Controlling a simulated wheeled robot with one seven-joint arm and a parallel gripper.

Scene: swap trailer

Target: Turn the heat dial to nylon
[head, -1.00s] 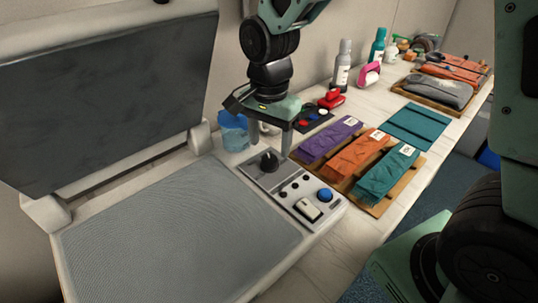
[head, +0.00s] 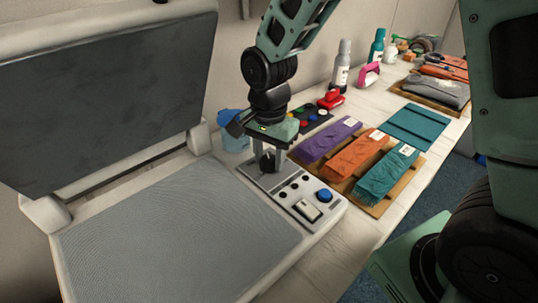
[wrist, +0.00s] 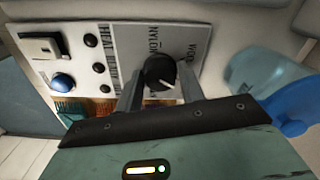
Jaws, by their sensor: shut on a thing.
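The heat dial (wrist: 160,70) is a round black knob with a white pointer mark, on a grey plate of the press's control panel (wrist: 72,32). In the wrist view the mark sits on the knob's lower side. Printed words stand above the knob: NYLON (wrist: 153,40) and, to its right, a word that looks like WOOL (wrist: 190,50). My gripper (wrist: 158,88) is shut on the dial, one finger on each side of it. In the head view my gripper (head: 267,162) points down at the panel and its fingers mostly hide the dial.
A blue button (head: 325,195), a white rocker switch (head: 307,210) and small black knobs share the panel. The press's raised lid (head: 110,95) stands left, above its grey bed (head: 180,235). A blue cup (head: 234,135) is close behind my gripper. Folded cloths (head: 358,155) lie right.

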